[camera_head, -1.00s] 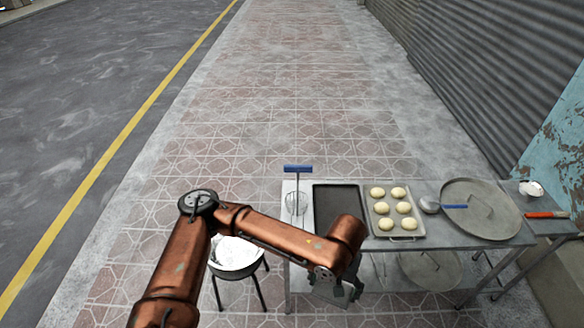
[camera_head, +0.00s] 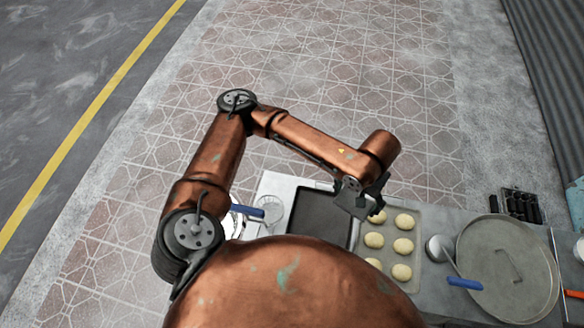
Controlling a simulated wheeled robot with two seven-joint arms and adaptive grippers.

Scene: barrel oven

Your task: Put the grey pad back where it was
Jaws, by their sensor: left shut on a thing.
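My left gripper (camera_head: 362,198) is over the metal table, above the edge between the dark tray and the bun tray. It is shut on a small grey thing (camera_head: 349,200), which looks like the grey pad. The fingers hide part of it, and its full shape cannot be told. I cannot tell from this angle how high it is above the table. My right gripper is not in view.
An empty dark tray (camera_head: 318,216) lies left of a tray (camera_head: 431,228) with several pale buns. To the right are a ladle (camera_head: 452,262), a large round lid (camera_head: 506,270) and a rack of black-handled things (camera_head: 521,206). A blue-handled tool (camera_head: 253,212) is at left.

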